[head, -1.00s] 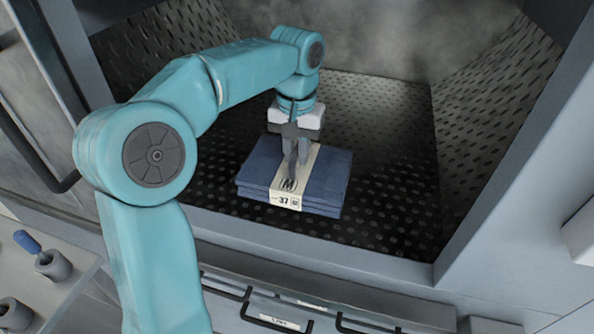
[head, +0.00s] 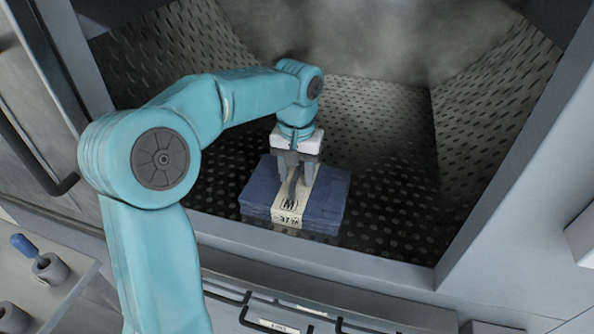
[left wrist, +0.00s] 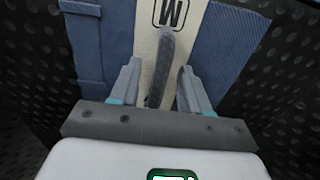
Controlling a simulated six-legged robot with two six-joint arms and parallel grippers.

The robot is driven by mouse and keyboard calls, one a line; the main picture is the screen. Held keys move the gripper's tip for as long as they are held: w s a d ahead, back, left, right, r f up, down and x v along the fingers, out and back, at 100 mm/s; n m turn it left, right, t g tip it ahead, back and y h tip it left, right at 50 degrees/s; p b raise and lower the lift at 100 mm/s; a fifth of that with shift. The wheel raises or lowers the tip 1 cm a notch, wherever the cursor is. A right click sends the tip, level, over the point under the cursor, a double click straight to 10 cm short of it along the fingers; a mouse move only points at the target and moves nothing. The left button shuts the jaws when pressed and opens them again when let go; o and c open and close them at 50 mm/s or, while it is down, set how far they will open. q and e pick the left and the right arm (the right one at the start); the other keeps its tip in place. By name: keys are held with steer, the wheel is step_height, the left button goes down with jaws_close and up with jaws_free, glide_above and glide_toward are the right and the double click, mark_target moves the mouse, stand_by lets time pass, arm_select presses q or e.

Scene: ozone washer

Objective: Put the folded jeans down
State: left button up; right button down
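The folded jeans (head: 325,197) are a flat blue stack with a cream paper band (head: 289,207) around the middle, marked M and 37. They lie on the dark perforated floor of the washer chamber. My left gripper (head: 296,181) is just above the band, pointing down, with its fingers spread. In the left wrist view, a dark grey strap (left wrist: 165,55) rises from the band (left wrist: 145,40) between the open fingers (left wrist: 160,68), with gaps at both sides. The jeans (left wrist: 103,45) show on both sides of the band there. My right gripper is out of view.
The chamber floor (head: 390,200) is clear to the right of the jeans. Sloping perforated walls (head: 490,90) and a grey front frame (head: 330,262) enclose it. Haze hangs at the back. A side shelf with a blue-handled item (head: 25,245) stands at lower left.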

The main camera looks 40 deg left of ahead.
arm_select(q)
steer(key=shift+r, duration=0.1)
step_height(320, 180, up, 12)
steer(key=p, duration=0.2)
steer(key=shift+s, duration=0.1)
stand_by(0.7)
